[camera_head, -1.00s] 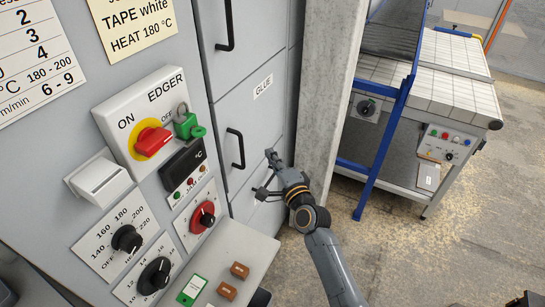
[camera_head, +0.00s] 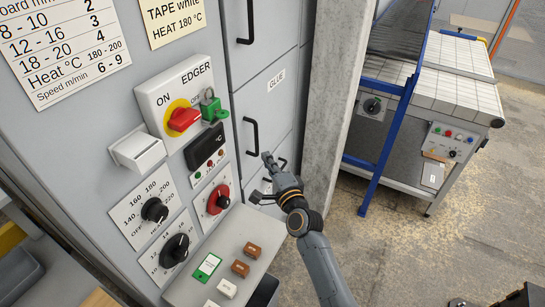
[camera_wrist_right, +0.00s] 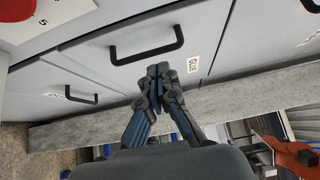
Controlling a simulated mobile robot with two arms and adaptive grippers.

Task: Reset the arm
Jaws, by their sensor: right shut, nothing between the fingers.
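My right arm reaches up from the bottom in the head view. Its gripper (camera_head: 264,175) is in front of the grey cabinet (camera_head: 262,105), close to a black drawer handle (camera_head: 253,136). In the wrist view the right gripper (camera_wrist_right: 158,70) has its fingertips together with nothing between them. A black handle (camera_wrist_right: 147,50) shows just beyond the fingertips there, and I cannot tell whether they touch it. My left gripper is not in either view.
Left of the arm is a control panel with a red switch (camera_head: 184,119), a green padlock (camera_head: 212,109) and several knobs. A concrete pillar (camera_head: 336,80) stands beside the cabinet. A roller table (camera_head: 450,75) with a blue frame is at right. Floor (camera_head: 400,240) is open at lower right.

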